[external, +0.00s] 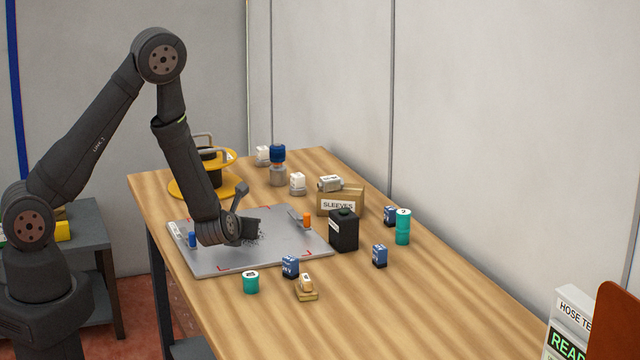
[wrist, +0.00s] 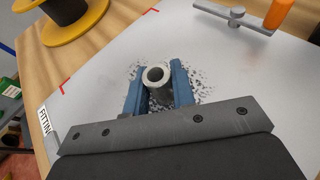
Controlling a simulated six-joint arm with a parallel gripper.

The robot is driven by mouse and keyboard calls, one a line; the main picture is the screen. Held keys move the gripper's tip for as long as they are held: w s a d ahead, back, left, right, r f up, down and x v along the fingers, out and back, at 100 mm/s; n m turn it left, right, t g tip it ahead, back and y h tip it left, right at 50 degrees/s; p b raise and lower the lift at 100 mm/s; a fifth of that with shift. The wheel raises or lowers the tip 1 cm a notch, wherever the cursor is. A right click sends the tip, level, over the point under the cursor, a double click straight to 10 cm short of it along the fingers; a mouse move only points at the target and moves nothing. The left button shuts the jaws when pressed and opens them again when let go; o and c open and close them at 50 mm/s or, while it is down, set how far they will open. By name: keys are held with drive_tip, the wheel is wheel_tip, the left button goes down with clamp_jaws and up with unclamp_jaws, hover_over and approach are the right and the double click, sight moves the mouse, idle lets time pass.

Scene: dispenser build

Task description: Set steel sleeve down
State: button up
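The steel sleeve (wrist: 158,78) is a short grey tube, seen in the wrist view with its open end towards the camera. My gripper (wrist: 159,84) has a blue finger on each side of it and appears shut on it. The sleeve cannot be made out there. A dark speckled patch lies on the plate around the fingers. Whether the sleeve's bottom touches the plate is hidden.
A yellow spool (external: 178,188) is behind. A sleeves box (external: 340,204), a black box (external: 344,232) and several small jars are to the right. The table's right front is clear.

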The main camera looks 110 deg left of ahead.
drive_tip(key=shift+r, duration=0.1)
clamp_jaws()
drive_tip(key=shift+r, duration=0.75)
wheel_tip(320, 180, up, 2)
drive_tip(key=shift+r, duration=0.2)
drive_tip(key=w+d+r, duration=0.5)
drive_tip(key=d+r, duration=0.2)
drive_tip(key=d, duration=0.3)
drive_tip(key=shift+w, duration=0.4)
drive_tip(key=w+d+r+m+t+h, duration=0.15)
drive_tip(key=w+d+m+t, duration=0.7)
drive_tip(key=w+d, duration=0.85)
drive_tip(key=w+d+m+t+h, duration=0.3)
drive_tip(key=w+d+h, duration=0.1)
drive_tip(key=d, duration=0.7)
drive_tip(key=w+d+m+t+h, duration=0.3)
drive_tip(key=w+d+m+h, duration=0.1)
drive_tip(key=d, duration=0.7)
drive_tip(key=shift+r, duration=0.2)
